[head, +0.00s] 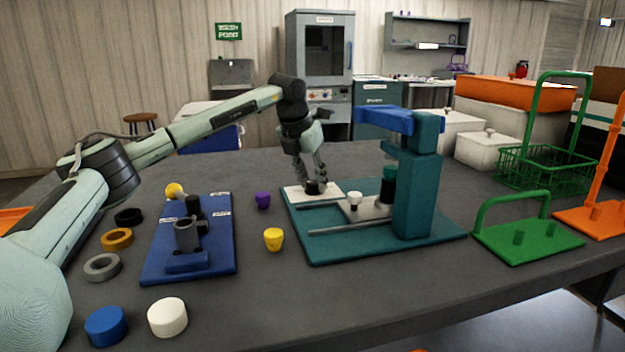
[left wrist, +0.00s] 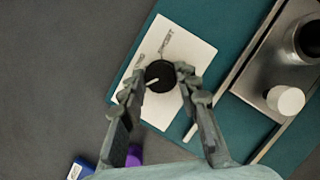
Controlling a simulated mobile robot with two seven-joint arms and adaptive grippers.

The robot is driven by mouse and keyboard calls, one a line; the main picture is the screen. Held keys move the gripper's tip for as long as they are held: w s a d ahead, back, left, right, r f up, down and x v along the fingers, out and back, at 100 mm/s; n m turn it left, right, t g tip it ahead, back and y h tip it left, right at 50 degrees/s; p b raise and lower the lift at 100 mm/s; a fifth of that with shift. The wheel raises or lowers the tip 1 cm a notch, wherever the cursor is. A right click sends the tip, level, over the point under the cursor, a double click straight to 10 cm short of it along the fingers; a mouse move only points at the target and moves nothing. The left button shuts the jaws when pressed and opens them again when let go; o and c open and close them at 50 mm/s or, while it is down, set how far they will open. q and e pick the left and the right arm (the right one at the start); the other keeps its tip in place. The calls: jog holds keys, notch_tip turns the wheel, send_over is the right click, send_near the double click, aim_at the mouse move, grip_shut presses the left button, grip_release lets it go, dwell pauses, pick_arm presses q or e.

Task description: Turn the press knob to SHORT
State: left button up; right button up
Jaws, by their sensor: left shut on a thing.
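The press knob (left wrist: 160,72) is a round black dial with a white pointer line, set on a white label plate (left wrist: 190,48) at the corner of the teal press base (head: 325,252). The pointer line points to the lower left in the left wrist view. Lettering shows on the plate above the knob but is too small to read surely; the left finger partly covers the plate's left side. My left gripper (head: 313,181) reaches down over the plate, and its fingers (left wrist: 160,80) are shut on the knob from both sides. My right gripper is not in view.
The press column (head: 413,190) with its blue arm (head: 385,118) stands right of the knob. A purple piece (head: 263,200) and a yellow piece (head: 273,239) lie left of the base. A blue fixture board (head: 160,254) lies further left.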

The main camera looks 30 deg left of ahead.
pick_arm(q)
jog(key=m+h, duration=0.1)
jog(key=m, duration=0.2)
jog(key=shift+a+m, duration=0.1)
jog(key=shift+m, duration=0.2)
jog(key=m+h, duration=0.1)
jog(key=m, duration=0.1)
jog(key=m+h, duration=0.1)
jog(key=m, duration=0.1)
jog(key=shift+w+a+r+g, duration=0.1)
jog(key=shift+w+g, duration=0.05)
jog(key=shift+g, duration=0.25)
jog(key=m+g+h, duration=0.1)
jog(key=m, duration=0.4)
jog(key=shift+w, duration=0.1)
jog(key=shift+a+m+g+h, duration=0.1)
jog(key=shift+m+g+h, duration=0.2)
jog(key=shift+m+g, duration=0.8)
jog(key=shift+m+t, duration=0.3)
jog(key=shift+m, duration=0.4)
jog(key=o, duration=1.2)
jog(key=shift+c, duration=0.2)
jog(key=shift+n, duration=0.3)
